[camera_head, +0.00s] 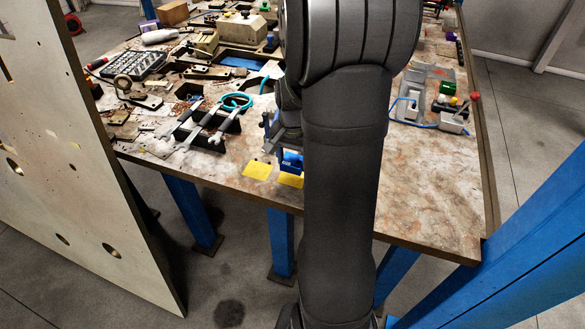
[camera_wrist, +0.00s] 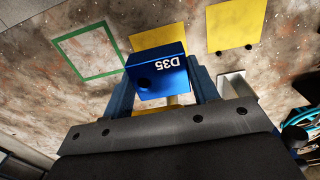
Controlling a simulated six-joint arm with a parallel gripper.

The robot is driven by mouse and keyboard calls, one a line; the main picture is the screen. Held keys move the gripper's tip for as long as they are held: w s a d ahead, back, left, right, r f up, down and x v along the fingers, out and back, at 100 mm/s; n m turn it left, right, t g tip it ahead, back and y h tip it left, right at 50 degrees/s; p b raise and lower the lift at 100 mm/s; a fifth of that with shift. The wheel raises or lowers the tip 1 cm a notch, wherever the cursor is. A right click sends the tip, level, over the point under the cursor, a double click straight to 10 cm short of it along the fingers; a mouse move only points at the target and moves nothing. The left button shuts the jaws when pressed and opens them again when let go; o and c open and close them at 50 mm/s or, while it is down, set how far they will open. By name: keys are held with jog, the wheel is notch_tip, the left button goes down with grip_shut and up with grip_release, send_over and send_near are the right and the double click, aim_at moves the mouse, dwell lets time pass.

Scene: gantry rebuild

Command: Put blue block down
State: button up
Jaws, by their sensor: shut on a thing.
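The blue block (camera_wrist: 157,68), marked D35, is held between the two fingers of my gripper (camera_wrist: 163,80), which is shut on it. In the wrist view the block covers part of a yellow square (camera_wrist: 158,36). I cannot tell whether its underside touches the table. In the head view the blue block (camera_head: 292,160) shows near the table's front edge, beside my arm, which hides part of the gripper. A second yellow square (camera_wrist: 235,25) lies bare beside it, and a green square outline (camera_wrist: 66,58) lies on the other side.
A tool tray (camera_head: 215,130) with teal-handled pliers (camera_head: 237,101) stands to the left. A grey fixture (camera_head: 410,105) with a blue cable is at the right. A large pale panel (camera_head: 60,130) stands at the left.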

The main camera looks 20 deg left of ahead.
jog(key=shift+f, duration=2)
jog(key=shift+f, duration=0.1)
jog(key=o, duration=1.1)
notch_tip(320, 180, up, 12)
jog(key=shift+r, duration=0.1)
